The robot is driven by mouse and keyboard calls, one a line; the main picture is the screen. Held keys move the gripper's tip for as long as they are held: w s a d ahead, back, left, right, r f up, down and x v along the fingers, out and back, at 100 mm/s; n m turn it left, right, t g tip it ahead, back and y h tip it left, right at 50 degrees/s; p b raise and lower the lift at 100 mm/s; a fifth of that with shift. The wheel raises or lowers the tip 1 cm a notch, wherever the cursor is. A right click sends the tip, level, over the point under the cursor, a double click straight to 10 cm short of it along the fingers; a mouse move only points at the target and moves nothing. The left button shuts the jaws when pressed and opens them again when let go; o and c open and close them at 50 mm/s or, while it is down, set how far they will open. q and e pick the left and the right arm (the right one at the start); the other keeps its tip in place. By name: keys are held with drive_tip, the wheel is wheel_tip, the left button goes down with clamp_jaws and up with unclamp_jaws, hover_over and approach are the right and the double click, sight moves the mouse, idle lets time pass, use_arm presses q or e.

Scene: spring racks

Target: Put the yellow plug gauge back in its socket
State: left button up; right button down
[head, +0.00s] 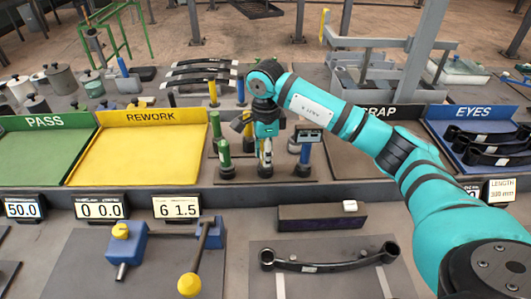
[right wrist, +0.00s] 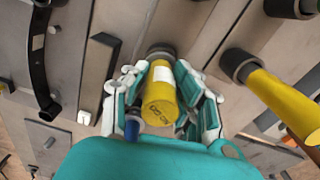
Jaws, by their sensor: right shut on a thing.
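The yellow plug gauge (right wrist: 160,97) shows in the right wrist view as a short yellow cylinder with a pale label. My right gripper (right wrist: 162,108) is shut on it, with fingers on both sides. Its far end is at a dark round socket (right wrist: 161,50); I cannot tell how deep it sits. In the head view my right gripper (head: 265,154) points down over the rack, between a green gauge (head: 223,152) and a blue gauge (head: 305,152), and hides the yellow gauge. My left gripper is not in view.
A yellow post (right wrist: 285,95) stands close beside the gripper in the right wrist view. The yellow REWORK tray (head: 140,158) lies to the left and the blue EYES tray (head: 480,150) to the right. A leaf spring (head: 325,267) lies on a front plate.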

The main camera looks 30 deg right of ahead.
idle(0.3)
drive_tip(key=c, duration=1)
unclamp_jaws()
drive_tip(key=shift+o, duration=0.4)
drive_tip(key=shift+f, duration=0.1)
drive_tip(key=o, duration=0.4)
drive_tip(key=shift+r+p, duration=2.3)
drive_tip(key=shift+r, duration=1.75)
